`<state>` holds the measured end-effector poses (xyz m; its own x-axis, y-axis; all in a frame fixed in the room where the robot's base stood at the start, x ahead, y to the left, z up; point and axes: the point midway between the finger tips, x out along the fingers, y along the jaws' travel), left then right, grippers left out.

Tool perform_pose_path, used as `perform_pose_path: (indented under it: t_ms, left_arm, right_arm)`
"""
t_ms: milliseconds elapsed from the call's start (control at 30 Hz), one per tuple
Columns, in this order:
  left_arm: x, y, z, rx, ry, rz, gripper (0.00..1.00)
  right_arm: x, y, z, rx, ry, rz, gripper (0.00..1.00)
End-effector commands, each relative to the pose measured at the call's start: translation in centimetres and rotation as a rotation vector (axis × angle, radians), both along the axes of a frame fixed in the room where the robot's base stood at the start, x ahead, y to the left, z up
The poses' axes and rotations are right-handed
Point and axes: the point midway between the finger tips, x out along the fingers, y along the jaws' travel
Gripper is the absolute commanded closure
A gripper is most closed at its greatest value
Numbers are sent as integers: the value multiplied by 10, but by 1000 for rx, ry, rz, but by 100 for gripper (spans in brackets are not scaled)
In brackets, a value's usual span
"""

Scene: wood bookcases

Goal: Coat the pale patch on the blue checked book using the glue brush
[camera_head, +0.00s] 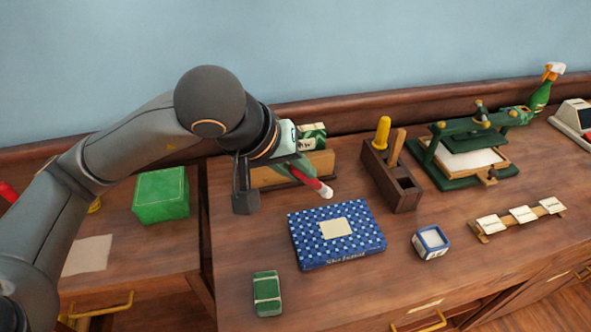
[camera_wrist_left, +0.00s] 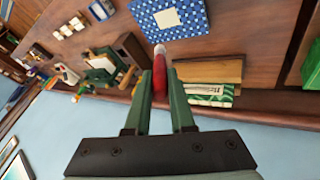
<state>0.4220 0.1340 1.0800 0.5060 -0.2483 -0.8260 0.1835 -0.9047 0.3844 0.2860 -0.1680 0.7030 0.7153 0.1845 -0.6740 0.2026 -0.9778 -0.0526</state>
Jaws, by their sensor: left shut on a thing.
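The blue checked book (camera_head: 365,240) lies flat on the wooden worktop, its pale patch (camera_head: 336,228) facing up. The book (camera_wrist_left: 194,22) and the patch (camera_wrist_left: 167,17) also show at the top of the left wrist view. My left gripper (camera_head: 303,172) is shut on the glue brush (camera_head: 322,187), which has a red body and a pale tip. The brush (camera_wrist_left: 159,66) sits between the fingers (camera_wrist_left: 160,92) in the left wrist view. In the head view its tip is above and behind the book, apart from the patch. My right gripper is not in view.
Behind the book stand a wooden tool holder (camera_head: 404,192) and a wooden block rack (camera_head: 320,168). A small blue-white box (camera_head: 431,243) is right of the book, a green block (camera_head: 267,293) front left. A green press (camera_head: 465,150) stands farther right.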

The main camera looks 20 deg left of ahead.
Motion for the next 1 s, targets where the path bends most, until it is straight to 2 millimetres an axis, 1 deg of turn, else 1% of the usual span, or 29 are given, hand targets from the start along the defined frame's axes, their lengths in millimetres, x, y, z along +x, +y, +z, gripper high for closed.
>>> perform_pose_path:
  t_ms: [167,267,500,600,1000]
  left_arm:
    - [0,0,-6,-1,-1,1,100]
    - [0,0,-14,-1,-1,1,100]
    - [0,0,-41,-1,0,2,100]
    - [0,0,-48,-2,0,1,100]
    - [0,0,-50,-1,-2,1,100]
  right_arm:
    - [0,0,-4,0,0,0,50]
    - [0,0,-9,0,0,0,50]
    - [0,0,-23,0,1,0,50]
    - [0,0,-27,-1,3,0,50]
    - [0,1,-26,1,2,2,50]
